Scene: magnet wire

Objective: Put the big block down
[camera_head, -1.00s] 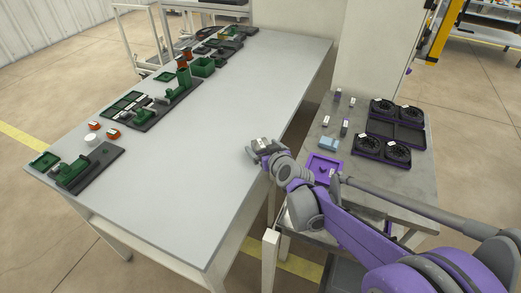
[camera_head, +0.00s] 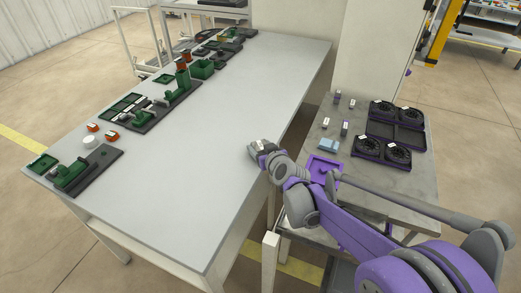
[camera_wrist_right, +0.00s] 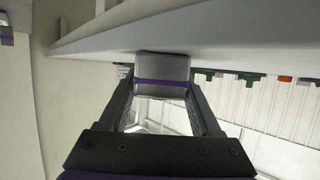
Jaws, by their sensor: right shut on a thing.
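My right gripper (camera_head: 256,150) is at the right edge of the long grey table (camera_head: 200,120) in the head view. It is shut on the big block (camera_wrist_right: 162,76), a silvery grey block with a purple stripe around it. In the right wrist view the block sits between the two dark fingers of the gripper (camera_wrist_right: 163,92), close to the pale tabletop. I cannot tell whether the block touches the table. In the head view the block is small and mostly hidden by the gripper. My left gripper is not in view.
Green and dark fixtures (camera_head: 75,172) line the table's far left side, with a white round piece (camera_head: 89,141) and small orange parts (camera_head: 112,135). The table's middle is clear. A side table at right holds dark trays with round parts (camera_head: 397,152), a purple tray (camera_head: 318,163) and a light blue block (camera_head: 329,145).

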